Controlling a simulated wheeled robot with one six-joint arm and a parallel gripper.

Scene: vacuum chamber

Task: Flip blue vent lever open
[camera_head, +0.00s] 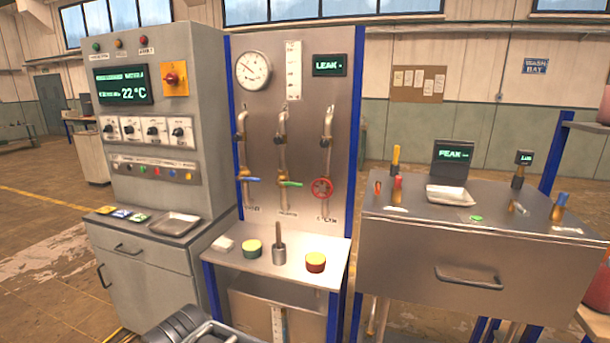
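The blue vent lever (250,180) is on the leftmost vertical pipe of the grey valve panel (265,125). Its handle lies roughly level, across the pipe, and points right. A label below it is too small to read for certain. To its right are a green lever (291,184) on the middle pipe, also roughly level, and a red round handwheel (322,188) on the right pipe. My gripper's fingers do not show. A dark ribbed part at the bottom edge may be part of my arm.
A shelf (300,268) below the valves holds a green-and-yellow button (251,249), a red-and-yellow button (315,262) and a grey upright post (279,250). A control cabinet (200,90) stands left, and a metal bench (400,250) stands right. Air before the levers is clear.

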